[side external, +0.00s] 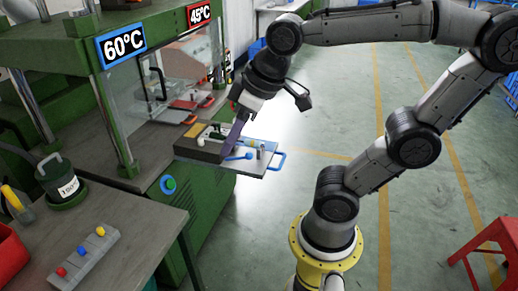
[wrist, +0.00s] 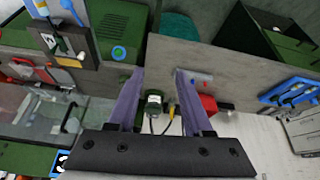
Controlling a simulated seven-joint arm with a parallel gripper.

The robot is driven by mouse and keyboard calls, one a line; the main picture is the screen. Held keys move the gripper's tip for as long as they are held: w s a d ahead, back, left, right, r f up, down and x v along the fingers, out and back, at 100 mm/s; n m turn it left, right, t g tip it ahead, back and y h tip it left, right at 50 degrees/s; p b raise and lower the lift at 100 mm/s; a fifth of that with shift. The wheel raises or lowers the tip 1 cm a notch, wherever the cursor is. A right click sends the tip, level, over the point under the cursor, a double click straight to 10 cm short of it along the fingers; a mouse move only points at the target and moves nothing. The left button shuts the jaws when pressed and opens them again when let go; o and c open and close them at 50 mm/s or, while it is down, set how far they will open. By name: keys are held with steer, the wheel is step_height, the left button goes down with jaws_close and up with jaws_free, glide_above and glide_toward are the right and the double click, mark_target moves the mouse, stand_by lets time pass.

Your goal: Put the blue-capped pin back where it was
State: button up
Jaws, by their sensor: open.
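The blue-capped pin (side external: 80,251) stands in a grey block (side external: 93,259) on the near-left bench, between a yellow-capped and a red-capped pin. The block also shows small in the wrist view (wrist: 194,76), where I cannot make out the pins clearly. My gripper (side external: 228,147) hangs over the mould tray (side external: 215,150) at the machine's front, well away from the block. In the wrist view my gripper (wrist: 158,72) has its two purple fingers apart with nothing held between them. A slim blue piece (side external: 240,157) lies on the tray; I cannot tell exactly what it is.
The green press has a 60°C sign (side external: 122,43) and upright posts. A green pot (side external: 60,180) and a red bin (side external: 10,253) stand on the bench. The floor right of the tray is free.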

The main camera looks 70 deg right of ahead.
steer(key=s+d+f+m, duration=0.1)
steer(key=s+f, duration=0.2)
steer(key=s, duration=0.2)
steer(key=shift+t, duration=0.3)
